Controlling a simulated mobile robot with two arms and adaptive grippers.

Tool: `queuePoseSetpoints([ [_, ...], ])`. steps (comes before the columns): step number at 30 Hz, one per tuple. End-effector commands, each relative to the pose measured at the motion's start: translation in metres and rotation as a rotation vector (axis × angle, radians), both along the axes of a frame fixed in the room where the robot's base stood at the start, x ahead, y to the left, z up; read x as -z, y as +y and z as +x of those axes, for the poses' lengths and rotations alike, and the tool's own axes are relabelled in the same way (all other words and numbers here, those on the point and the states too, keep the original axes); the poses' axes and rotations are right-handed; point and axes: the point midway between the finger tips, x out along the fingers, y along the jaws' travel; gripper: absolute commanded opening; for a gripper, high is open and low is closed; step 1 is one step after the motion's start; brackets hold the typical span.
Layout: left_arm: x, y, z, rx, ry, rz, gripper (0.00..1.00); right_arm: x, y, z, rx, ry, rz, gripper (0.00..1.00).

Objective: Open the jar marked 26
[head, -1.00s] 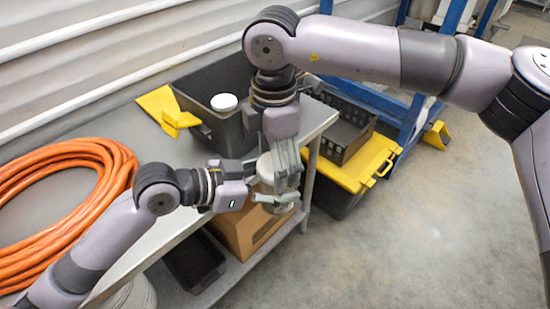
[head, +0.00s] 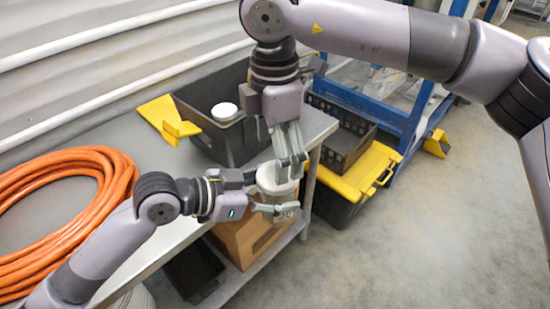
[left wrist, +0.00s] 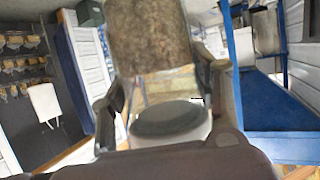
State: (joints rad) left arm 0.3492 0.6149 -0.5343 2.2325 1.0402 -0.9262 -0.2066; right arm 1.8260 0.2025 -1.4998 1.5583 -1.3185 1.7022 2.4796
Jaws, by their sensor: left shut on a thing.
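A jar (head: 276,197) with a pale top (head: 270,181) is held up beyond the table's front edge. My left gripper (head: 275,208) is shut around its side. In the left wrist view the jar (left wrist: 152,38) shows a brown, mottled part, a clear band and a grey-white round part (left wrist: 170,120) between my left fingers. My right gripper (head: 291,158) points down from above, its fingertips at the far side of the pale top. Whether they touch or grip it is unclear. No number is readable.
A dark bin (head: 240,145) with another white-topped jar (head: 224,110) stands on the table behind. An orange hose coil (head: 70,200) lies at left. A cardboard box (head: 245,238) is on the lower shelf. A black and yellow case (head: 365,170) and crate stand to the right.

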Motion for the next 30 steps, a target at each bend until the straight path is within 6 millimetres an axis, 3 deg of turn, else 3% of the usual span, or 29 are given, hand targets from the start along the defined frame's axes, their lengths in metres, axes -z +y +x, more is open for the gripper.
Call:
queuePoseSetpoints([
  [6,-0.001,0.0,0.0,-0.001,-0.002,-0.001,0.0,-0.026,-0.003,-0.002,0.0,0.002,0.001,0.8],
  [21,-0.001,0.0,0.0,-0.001,-0.002,-0.001,0.0,0.041,-0.004,-0.002,0.001,0.004,0.0,0.8],
  [30,-0.001,0.0,0.0,-0.001,-0.003,-0.002,0.0,0.052,-0.004,-0.002,0.001,0.001,0.0,0.8],
])
